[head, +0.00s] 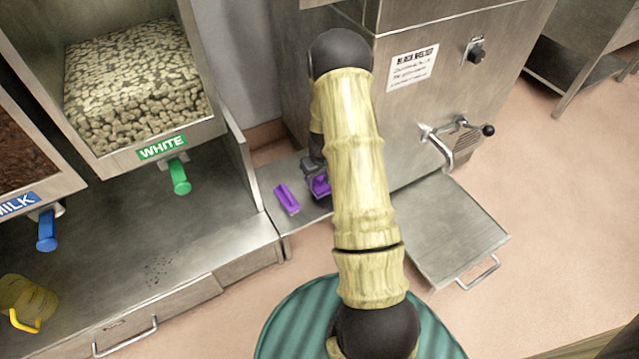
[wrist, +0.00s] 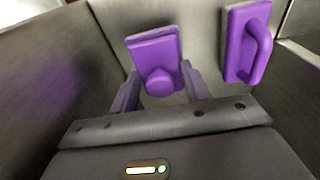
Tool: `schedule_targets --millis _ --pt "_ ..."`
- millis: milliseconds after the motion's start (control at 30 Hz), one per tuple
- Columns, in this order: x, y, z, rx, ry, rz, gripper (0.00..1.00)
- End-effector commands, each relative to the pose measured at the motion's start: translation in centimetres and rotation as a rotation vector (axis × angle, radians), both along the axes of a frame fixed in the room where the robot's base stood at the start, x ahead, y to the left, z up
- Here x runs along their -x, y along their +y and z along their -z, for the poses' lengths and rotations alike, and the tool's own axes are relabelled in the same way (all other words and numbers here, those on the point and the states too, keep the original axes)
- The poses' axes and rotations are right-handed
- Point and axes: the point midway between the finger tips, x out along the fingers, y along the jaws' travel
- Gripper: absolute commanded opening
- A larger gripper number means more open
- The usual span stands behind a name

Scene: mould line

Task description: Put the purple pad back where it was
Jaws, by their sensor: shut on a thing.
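A purple pad (wrist: 152,47) with a rounded grip sits between the two fingers of my gripper (wrist: 160,88) in the wrist view. The fingers are shut on the grip, and the pad's flat part extends beyond them. In the head view this pad (head: 320,186) shows partly behind my arm, low over the narrow steel shelf; I cannot tell whether it touches the shelf. A second purple piece (head: 287,198) with a bar handle lies on the shelf to the left, apart from it. It shows at the right in the wrist view (wrist: 236,50).
The steel shelf (head: 258,178) lies between the white-chip bin (head: 160,148) and the steel melter cabinet (head: 425,100). A lever tap (head: 458,132) sticks out above a steel tray (head: 450,235) at right. A yellow mug (head: 25,300) stands at far left.

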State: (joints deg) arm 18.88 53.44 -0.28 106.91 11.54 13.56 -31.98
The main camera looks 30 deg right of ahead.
Motion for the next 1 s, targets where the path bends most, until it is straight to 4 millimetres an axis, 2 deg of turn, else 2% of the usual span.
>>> schedule_targets --millis 33,167,600,633,733,1000 --pt "0.0 0.0 1.3 0.000 0.001 0.001 0.25" --pt "0.0 -0.1 2.5 0.001 0.000 0.000 0.25" --pt "0.0 -0.1 2.7 0.001 0.000 0.000 0.25" --pt "0.0 -0.1 2.8 0.001 0.000 0.000 0.48" --pt "0.0 -0.1 2.7 0.001 0.000 0.000 0.68" --pt "0.0 -0.1 2.7 0.001 0.000 0.000 0.68"
